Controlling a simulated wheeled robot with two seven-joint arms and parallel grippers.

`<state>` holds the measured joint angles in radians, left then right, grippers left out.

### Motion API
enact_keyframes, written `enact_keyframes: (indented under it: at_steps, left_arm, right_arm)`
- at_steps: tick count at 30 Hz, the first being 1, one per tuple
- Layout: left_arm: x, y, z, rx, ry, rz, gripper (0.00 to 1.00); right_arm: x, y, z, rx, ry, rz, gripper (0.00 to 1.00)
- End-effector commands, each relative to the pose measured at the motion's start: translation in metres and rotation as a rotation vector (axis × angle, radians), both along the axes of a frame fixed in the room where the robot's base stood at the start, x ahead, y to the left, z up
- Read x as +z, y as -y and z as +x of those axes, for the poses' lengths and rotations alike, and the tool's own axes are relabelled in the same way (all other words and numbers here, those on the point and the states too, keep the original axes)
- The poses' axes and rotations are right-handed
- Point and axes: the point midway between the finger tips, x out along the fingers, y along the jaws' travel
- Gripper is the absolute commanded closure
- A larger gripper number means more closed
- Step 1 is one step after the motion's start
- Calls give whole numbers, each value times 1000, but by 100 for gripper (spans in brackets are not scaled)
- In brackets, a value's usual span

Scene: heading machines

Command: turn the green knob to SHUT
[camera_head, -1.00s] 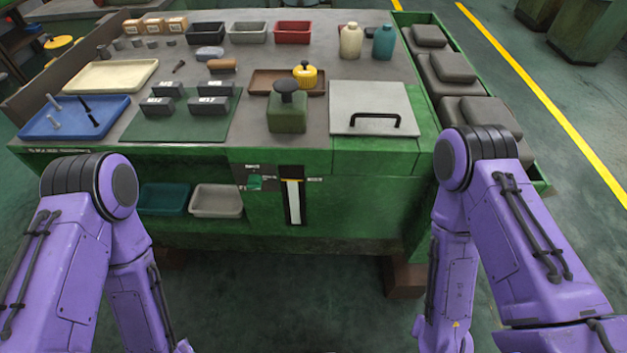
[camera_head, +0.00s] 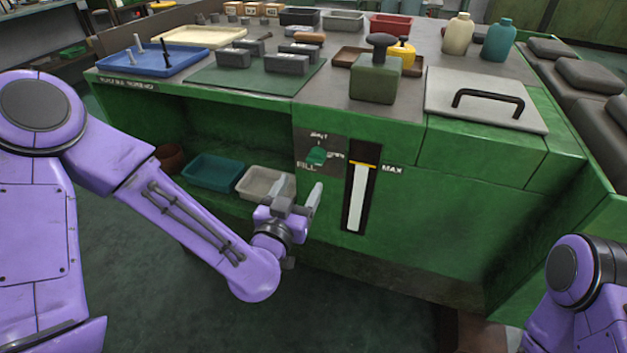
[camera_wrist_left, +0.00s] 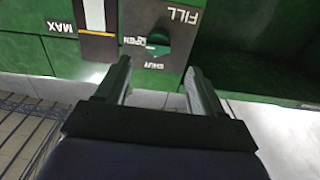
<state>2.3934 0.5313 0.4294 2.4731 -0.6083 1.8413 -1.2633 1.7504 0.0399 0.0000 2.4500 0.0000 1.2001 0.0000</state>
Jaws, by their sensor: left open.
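The green knob (camera_head: 317,155) is on a dark panel on the green machine's front, with small lettering above and to its right. In the left wrist view the knob (camera_wrist_left: 158,40) appears upside down, with OPEN beside it and SHUT on its lower side. I cannot tell surely which label it points to. My left gripper (camera_head: 298,194) is open and empty, just below and in front of the knob. In the wrist view its fingers (camera_wrist_left: 158,68) are spread to either side below the knob, apart from it. My right gripper is out of view.
A level gauge (camera_head: 358,195) marked MAX is right of the knob. A teal tray (camera_head: 212,170) and a grey tray (camera_head: 264,181) are on the shelf to the left. A hatch with a black handle (camera_head: 489,99) and a green block with a dark knob (camera_head: 374,82) are above.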

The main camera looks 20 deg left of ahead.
Motion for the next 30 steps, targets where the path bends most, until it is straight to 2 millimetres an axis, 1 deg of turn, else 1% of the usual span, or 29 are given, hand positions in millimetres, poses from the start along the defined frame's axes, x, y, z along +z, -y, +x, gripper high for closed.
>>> enact_keyframes:
  at_steps: [1, 6, 7, 8, 9, 12, 15, 20, 27, 29, 30]
  left_arm:
    - [-12, 0, 3, 2, 5, -6, 32]
    - [-10, 1, 10, -14, 3, -19, 32]
    - [-1, 2, 21, -13, -1, -16, 32]
    - [0, 2, 29, -12, -3, -15, 32]
    - [0, 2, 39, -11, -4, -14, 32]
    - [0, 3, 61, -12, -5, -14, 32]
    - [0, 4, 76, -14, -4, -13, 32]
    - [0, 4, 88, -14, -5, -13, 32]
    - [0, 4, 88, -15, -4, -13, 32]
    - [0, 4, 88, -15, -4, -13, 52]
    - [0, 4, 88, -15, -5, -13, 65]
  right_arm:
    - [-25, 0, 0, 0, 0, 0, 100]
    - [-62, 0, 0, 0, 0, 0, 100]
    - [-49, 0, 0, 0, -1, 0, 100]
    - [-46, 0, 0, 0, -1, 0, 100]
    - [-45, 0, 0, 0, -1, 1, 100]
    - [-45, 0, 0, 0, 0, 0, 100]
    - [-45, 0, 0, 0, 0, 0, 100]
    - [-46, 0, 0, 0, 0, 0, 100]
    - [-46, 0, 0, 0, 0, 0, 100]
    - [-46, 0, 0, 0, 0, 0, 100]
    - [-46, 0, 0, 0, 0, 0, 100]
